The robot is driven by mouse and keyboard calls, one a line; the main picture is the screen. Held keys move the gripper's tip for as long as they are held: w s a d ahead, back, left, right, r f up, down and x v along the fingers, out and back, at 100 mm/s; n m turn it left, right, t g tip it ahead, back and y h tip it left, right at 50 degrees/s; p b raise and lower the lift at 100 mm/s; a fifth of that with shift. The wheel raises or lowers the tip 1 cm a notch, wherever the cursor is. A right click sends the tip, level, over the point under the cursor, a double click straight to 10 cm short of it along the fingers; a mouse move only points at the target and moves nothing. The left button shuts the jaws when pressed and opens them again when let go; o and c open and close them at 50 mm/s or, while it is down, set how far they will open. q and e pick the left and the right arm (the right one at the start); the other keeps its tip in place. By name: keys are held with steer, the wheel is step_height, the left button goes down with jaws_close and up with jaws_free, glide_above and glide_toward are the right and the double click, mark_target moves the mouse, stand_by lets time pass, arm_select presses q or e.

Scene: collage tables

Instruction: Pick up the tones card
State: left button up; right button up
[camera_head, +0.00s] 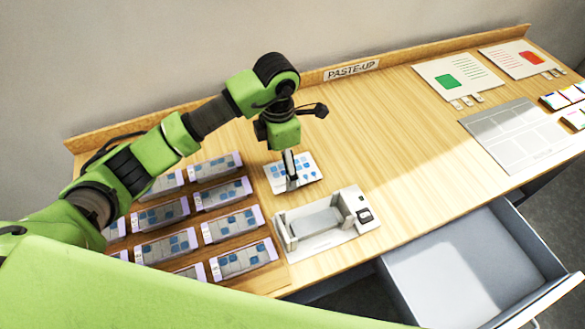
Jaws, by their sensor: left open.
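A white card with blue patches (308,168) lies flat on the wooden table near the middle. No lettering on it can be read, so I cannot tell for sure that it is the tones card. My left gripper (291,180) points down over the left part of this card, its fingers hiding some of it. The fingers are open. Whether they touch the card cannot be told. My right gripper is out of view.
Several grey packs with blue patches (220,194) stand in rows on the left. A white device with a tray (318,238) sits just in front of the card. An open drawer (460,262) juts out at the front right. The table's back middle is clear.

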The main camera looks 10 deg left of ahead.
mark_target(281, 176)
arm_select(q)
step_height(281, 176, down, 3)
steer(key=shift+a+r, duration=0.1)
steer(key=shift+f, duration=0.3)
stand_by(0.5)
steer(key=c, duration=0.8)
